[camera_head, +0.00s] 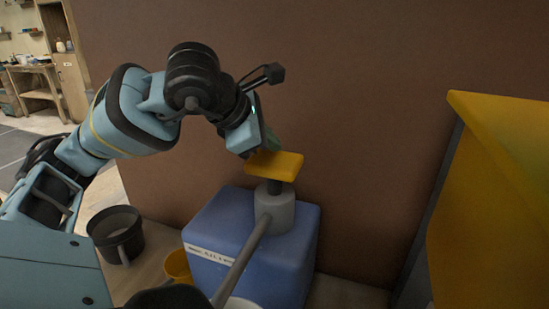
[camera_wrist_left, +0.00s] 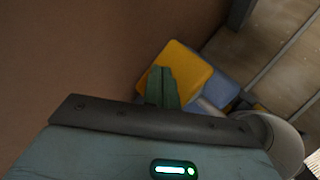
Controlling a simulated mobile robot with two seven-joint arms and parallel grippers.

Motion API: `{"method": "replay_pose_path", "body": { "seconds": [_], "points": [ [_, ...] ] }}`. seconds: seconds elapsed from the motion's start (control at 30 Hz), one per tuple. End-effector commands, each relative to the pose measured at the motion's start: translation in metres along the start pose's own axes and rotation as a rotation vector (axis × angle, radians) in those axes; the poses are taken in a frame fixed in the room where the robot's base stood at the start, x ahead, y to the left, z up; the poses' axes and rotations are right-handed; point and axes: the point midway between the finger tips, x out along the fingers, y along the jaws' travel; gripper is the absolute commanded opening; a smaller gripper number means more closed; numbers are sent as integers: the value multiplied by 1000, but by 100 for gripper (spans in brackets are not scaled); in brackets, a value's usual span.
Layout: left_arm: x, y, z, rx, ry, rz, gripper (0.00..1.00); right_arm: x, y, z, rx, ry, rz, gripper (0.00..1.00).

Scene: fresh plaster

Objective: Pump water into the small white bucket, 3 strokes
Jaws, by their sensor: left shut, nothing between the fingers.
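The pump is a blue tank (camera_head: 255,262) with a grey neck (camera_head: 274,209) and a yellow press plate (camera_head: 275,165) on top. Its grey spout slopes down toward the bottom of the head view. A sliver of white rim, perhaps the small white bucket (camera_head: 240,303), shows under the spout; the rest is out of frame or hidden. My left gripper (camera_head: 269,143) is shut and empty, its green fingertips at the plate's far side in the head view. In the left wrist view the shut fingers (camera_wrist_left: 162,88) overlap the yellow plate (camera_wrist_left: 184,72); contact is unclear. My right gripper is not in view.
A dark bucket (camera_head: 117,234) and a yellow container (camera_head: 178,266) stand left of the tank. A brown wall (camera_head: 380,130) rises close behind it. A large yellow panel (camera_head: 495,200) fills the right side. Shelves (camera_head: 62,60) stand far off at left.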

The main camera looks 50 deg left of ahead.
Motion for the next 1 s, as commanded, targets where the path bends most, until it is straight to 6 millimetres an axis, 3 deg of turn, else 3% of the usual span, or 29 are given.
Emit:
{"method": "replay_pose_path", "body": {
  "seconds": [1.0],
  "points": [
    [6, -4, -4, 0, 0, 0, 0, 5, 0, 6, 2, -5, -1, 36]
  ]
}}
